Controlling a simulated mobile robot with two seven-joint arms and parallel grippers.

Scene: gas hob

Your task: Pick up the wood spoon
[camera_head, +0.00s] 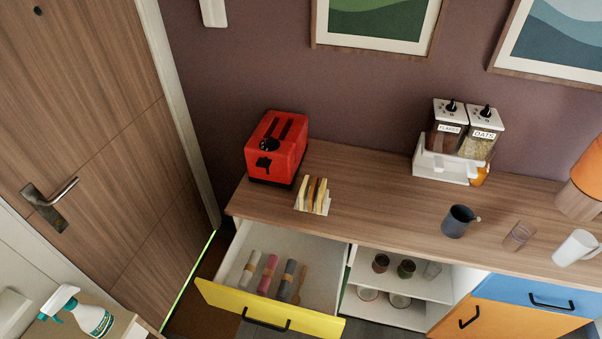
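A thin brown wooden utensil, which looks like the wood spoon (300,284), lies in the open yellow-fronted drawer (318,325) at the lower middle. It is at the right end of a row of rolled cloths: a light grey one (249,268), a pink one (268,274) and a dark grey one (286,280). The spoon is small in the picture and its exact shape is hard to tell. Neither of my grippers is in view.
Open shelves (408,285) with cups and bowls adjoin the drawer. A door (85,130) stands at left, with a spray bottle (92,318) below.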

